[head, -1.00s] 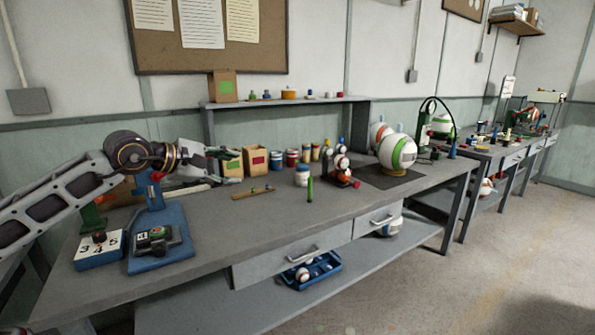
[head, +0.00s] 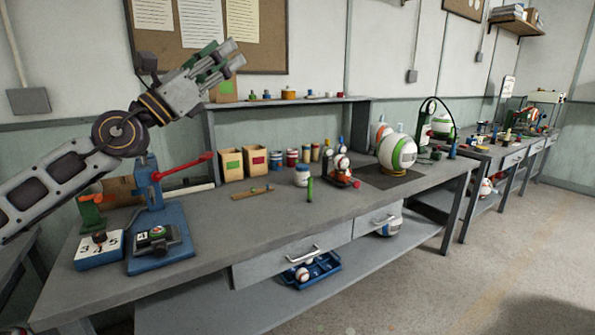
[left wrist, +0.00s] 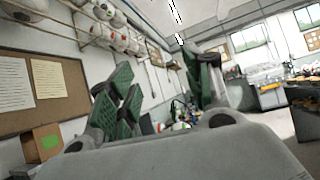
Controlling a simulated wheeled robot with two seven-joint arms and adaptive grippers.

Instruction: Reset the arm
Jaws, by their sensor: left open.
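My left gripper (head: 226,60) is raised above the bench at the left, in front of the cork board. Its fingers are apart, point up and to the right, and hold nothing. In the left wrist view its green-padded fingers (left wrist: 165,98) show open with nothing between them. A dark piece marked 4 (head: 158,238) sits on the press base. My right gripper is not in view.
A numbered block (head: 99,250) and a green stand (head: 91,215) are left of the press. Two boxes, a green-labelled one (head: 231,165) and a red-labelled one (head: 256,162), stand behind. A green and white ball (head: 397,152) is on the right. The bench front is clear.

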